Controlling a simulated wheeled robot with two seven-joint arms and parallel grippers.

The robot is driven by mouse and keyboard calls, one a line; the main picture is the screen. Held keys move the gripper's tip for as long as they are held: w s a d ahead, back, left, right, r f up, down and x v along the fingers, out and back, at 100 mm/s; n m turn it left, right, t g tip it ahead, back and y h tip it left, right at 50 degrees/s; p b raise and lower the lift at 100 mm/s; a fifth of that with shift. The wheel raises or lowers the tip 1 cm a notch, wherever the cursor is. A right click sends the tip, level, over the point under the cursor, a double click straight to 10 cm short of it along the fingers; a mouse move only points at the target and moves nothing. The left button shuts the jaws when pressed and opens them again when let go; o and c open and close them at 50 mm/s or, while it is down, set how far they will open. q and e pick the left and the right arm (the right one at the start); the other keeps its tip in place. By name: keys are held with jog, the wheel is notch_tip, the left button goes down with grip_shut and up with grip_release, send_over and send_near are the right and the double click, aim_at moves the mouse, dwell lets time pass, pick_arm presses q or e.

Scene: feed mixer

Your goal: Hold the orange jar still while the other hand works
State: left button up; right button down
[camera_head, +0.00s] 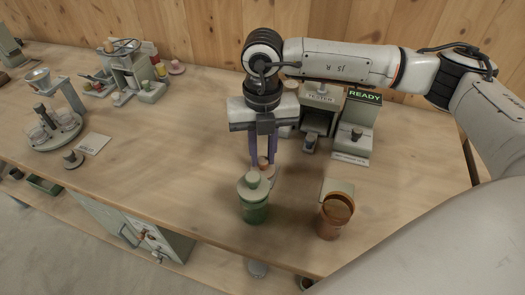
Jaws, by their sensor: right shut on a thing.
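The orange jar (334,218) stands upright near the front edge of the bench, right of the middle. Its top looks open, with brown inside. A green jar (254,210) with a pale green knobbed lid stands to its left. My right gripper (263,161) points down just behind the green jar, apart from the orange jar. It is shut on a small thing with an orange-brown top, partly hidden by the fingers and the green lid. My left gripper is not in view.
A tester (320,97) and a box with a READY display (357,125) stand behind the jars. A round stand with a funnel (55,128) and other small devices are at the left. The bench between is mostly clear. Drawers (140,235) sit below the front edge.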

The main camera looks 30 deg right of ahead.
aim_at(263, 159)
jog(key=shift+f, duration=0.1)
jog(key=shift+f+b, duration=0.15)
jog(key=shift+b, duration=0.15)
jog(key=c, duration=1.6)
grip_release()
jog(key=shift+o, duration=0.2)
notch_tip(263, 159, up, 13)
jog(key=shift+f, duration=0.2)
